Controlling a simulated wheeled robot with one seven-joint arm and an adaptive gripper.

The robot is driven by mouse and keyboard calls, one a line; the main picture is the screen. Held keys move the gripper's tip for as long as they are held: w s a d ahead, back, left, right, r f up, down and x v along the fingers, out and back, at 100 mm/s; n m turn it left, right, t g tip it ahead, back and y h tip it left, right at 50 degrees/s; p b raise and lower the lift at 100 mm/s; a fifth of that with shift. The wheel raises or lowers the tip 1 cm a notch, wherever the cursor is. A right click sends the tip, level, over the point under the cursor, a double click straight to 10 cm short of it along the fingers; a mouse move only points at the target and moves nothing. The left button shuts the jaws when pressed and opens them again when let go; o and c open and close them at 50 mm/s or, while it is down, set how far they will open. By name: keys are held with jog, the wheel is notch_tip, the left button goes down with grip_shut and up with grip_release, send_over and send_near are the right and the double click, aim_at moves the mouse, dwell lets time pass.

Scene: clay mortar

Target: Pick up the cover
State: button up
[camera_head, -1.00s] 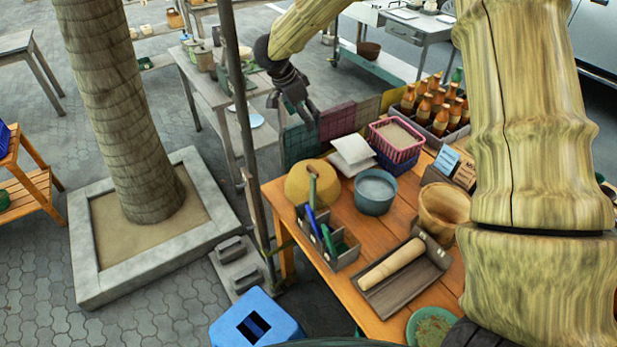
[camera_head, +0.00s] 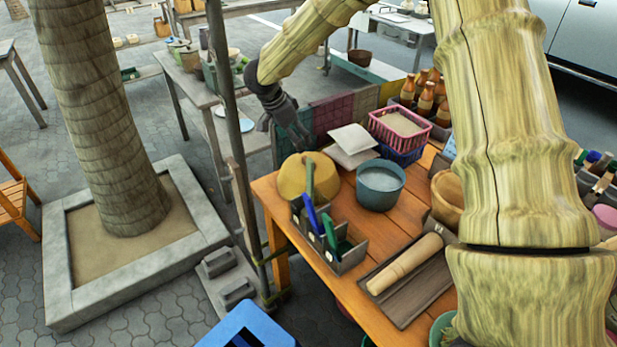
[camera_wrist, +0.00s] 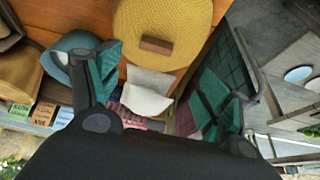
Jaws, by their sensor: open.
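The cover (camera_head: 291,180) is a round, yellow, woven-looking disc near the left back corner of the wooden table. In the wrist view the cover (camera_wrist: 135,25) fills the top middle, with a brown bar-shaped handle (camera_wrist: 156,45) across it. My gripper (camera_head: 301,140) is above and behind the cover, apart from it. In the wrist view my gripper (camera_wrist: 155,78) has its two fingers spread wide with nothing between them touching; the handle lies beyond the fingertips.
A blue-grey pot (camera_head: 380,190), white cloths or sheets (camera_head: 353,142) and a pink basket (camera_head: 400,128) stand right of the cover. A tool caddy (camera_head: 345,258) is in front. A thin pole (camera_head: 222,90) rises at the table's left. Tiled panels (camera_head: 335,115) line the back edge.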

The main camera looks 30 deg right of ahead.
send_over(303, 168)
jog(key=f, duration=0.3)
jog(key=f+p, duration=0.1)
jog(key=f, duration=0.1)
jog(key=shift+w+a, duration=0.15)
jog(key=shift+a, duration=0.15)
jog(key=shift+d+f, duration=0.25)
jog(key=shift+f, duration=0.2)
jog(key=shift+p+x, duration=0.7)
jog(key=shift+x, duration=1.35)
jog(key=shift+s, duration=0.25)
jog(key=c, duration=1.5)
